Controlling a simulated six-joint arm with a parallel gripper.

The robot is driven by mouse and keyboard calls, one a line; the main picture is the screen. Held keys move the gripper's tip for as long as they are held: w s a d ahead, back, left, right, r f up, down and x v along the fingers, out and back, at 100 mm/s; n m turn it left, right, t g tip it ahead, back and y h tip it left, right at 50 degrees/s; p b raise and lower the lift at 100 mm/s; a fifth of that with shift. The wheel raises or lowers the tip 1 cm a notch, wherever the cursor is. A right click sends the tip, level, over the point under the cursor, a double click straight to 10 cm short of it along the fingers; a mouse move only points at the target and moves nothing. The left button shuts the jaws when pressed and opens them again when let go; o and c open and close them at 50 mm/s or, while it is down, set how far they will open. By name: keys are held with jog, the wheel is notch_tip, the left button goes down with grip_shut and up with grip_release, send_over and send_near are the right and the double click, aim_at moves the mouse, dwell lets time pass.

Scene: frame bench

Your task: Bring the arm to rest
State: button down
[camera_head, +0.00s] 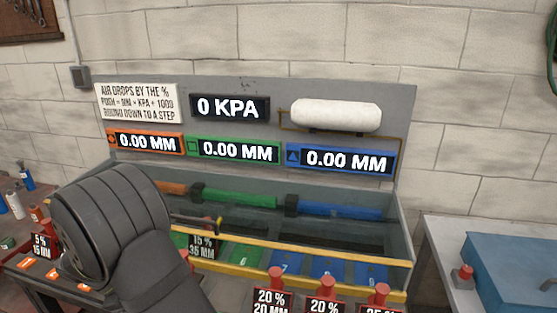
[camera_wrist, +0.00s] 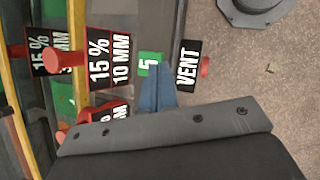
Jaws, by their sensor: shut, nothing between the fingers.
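My gripper (camera_wrist: 157,76) shows in the wrist view as two blue fingers pressed together, with nothing between them. Its tips are in front of a green tag marked 5 (camera_wrist: 150,58), beside a black VENT label (camera_wrist: 187,65); I cannot tell whether they touch anything. In the head view my dark arm fills the lower left and hides the gripper.
A bench frame with a yellow rail (camera_head: 300,252) holds orange, green (camera_head: 240,198) and blue (camera_head: 340,211) cylinders. Displays read 0 KPA (camera_head: 230,108) and 0.00 MM. Red knobs (camera_head: 276,279) with percent labels stand in front. A blue case (camera_head: 515,265) is at right.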

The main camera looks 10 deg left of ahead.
jog(key=w+d+r+m+g+y, duration=0.1)
jog(key=w+r+m+y, duration=0.1)
jog(key=w+r, duration=0.3)
jog(key=shift+d+r, duration=0.15)
jog(key=shift+r, duration=0.2)
jog(key=s+a+f+n+t+h, duration=0.2)
jog(key=s+f+n+t+h, duration=0.2)
jog(key=s+f, duration=1)
jog(key=shift+s+f+n+t, duration=0.25)
jog(key=shift+n+t, duration=0.55)
jog(key=shift+n, duration=0.6)
jog(key=shift+w, duration=0.1)
